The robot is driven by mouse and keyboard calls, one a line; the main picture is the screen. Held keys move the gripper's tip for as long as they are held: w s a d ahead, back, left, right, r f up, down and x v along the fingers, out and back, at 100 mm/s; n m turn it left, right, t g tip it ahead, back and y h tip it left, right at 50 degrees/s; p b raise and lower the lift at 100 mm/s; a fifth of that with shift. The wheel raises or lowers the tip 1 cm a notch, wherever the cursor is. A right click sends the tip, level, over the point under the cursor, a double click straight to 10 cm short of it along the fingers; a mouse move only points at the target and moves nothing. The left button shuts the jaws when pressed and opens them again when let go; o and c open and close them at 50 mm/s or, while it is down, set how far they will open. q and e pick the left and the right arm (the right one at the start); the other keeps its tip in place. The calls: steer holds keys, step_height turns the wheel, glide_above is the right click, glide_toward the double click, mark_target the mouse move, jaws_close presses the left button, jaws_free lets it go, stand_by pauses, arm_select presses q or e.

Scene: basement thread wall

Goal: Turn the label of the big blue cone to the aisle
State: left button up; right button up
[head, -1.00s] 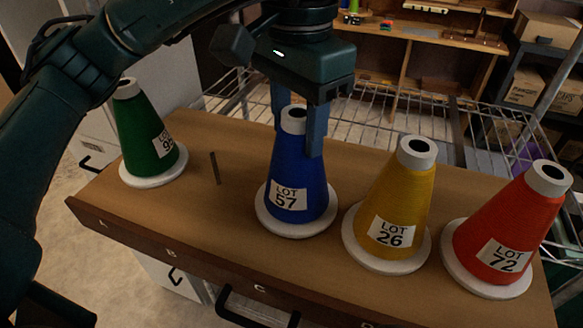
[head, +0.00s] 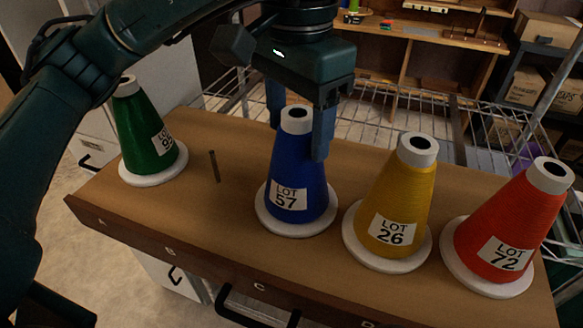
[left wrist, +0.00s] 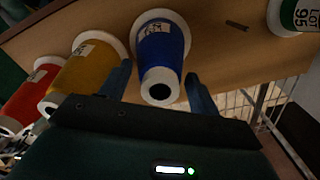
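The big blue cone (head: 297,165) stands upright on its white round base on the wooden top, with a grey collar at its tip. Its white label "LOT 57" (head: 289,199) faces the front edge, slightly left of the cone's middle in the head view. My left gripper (head: 298,142) is over it, pointing down, one finger on each side of the upper cone. In the left wrist view, gaps show between the fingers and the blue cone (left wrist: 160,45), so the gripper is open. My right gripper is not in view.
The wooden top (head: 225,215) is clear in front. A wire rack (head: 375,105) lies behind.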

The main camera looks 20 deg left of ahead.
arm_select(q)
steer(key=shift+o, duration=0.7)
step_height(320, 180, up, 13)
steer(key=p, duration=0.2)
steer(key=shift+r, duration=0.1)
